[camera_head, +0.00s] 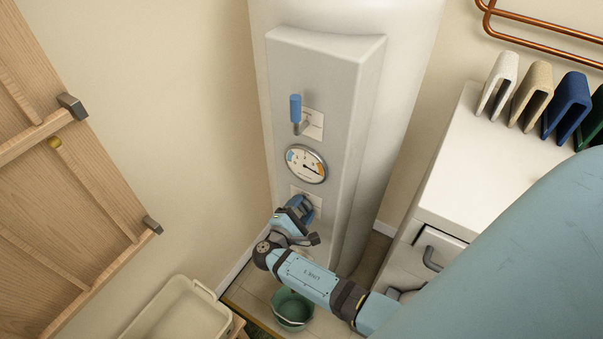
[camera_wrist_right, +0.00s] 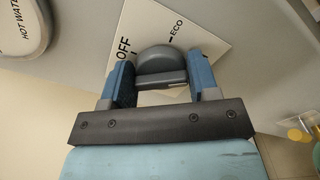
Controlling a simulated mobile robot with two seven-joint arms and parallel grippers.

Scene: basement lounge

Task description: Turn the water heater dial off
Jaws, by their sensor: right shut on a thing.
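The water heater (camera_head: 400,90) stands upright against the wall with a grey-white control panel (camera_head: 325,70) on its front. A low white plate (camera_head: 313,192) on the panel carries the dial, which my gripper mostly covers in the head view. In the right wrist view the dark grey dial (camera_wrist_right: 160,58) sits between my two blue fingers, on a white plate (camera_wrist_right: 205,42) printed OFF and ECO. My right gripper (camera_head: 304,207) is shut on the dial, and the fingers (camera_wrist_right: 162,70) sit on either side of it. My left gripper is not in view.
Above the dial are a round gauge (camera_head: 306,164) and a blue-handled lever (camera_head: 295,108). A green bucket (camera_head: 291,309) stands on the floor below my arm. A white cabinet (camera_head: 480,165) is at right, a pale tub (camera_head: 175,310) at lower left, a wooden door (camera_head: 65,190) at left.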

